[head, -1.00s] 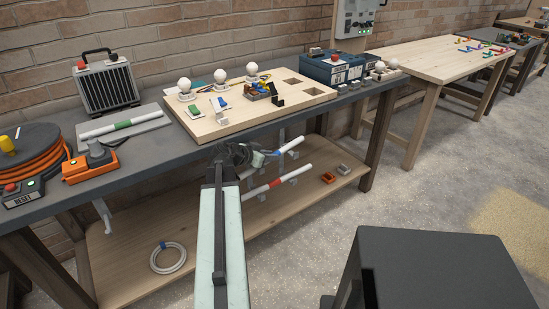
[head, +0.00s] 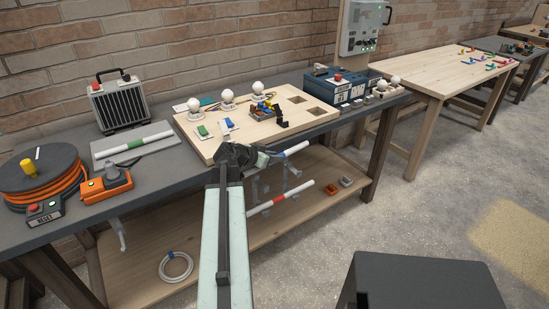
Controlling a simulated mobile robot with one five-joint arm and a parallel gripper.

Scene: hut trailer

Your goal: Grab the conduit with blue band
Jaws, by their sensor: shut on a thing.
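The conduit with the blue band (head: 301,145) is a white tube at the front edge of the workbench, slightly tilted with its right end higher. My gripper (head: 263,158) is shut on its left part, which the gripper hides. A second white conduit with a red band (head: 292,194) lies below it on supports above the lower shelf. A third white conduit with a green band (head: 137,144) lies on a grey plate on the bench top.
The workbench (head: 75,216) carries a wooden board (head: 205,153) with bulbs, an orange cable reel (head: 40,178) and a blue box (head: 340,88). The lower shelf (head: 130,270) holds a white coil (head: 176,267).

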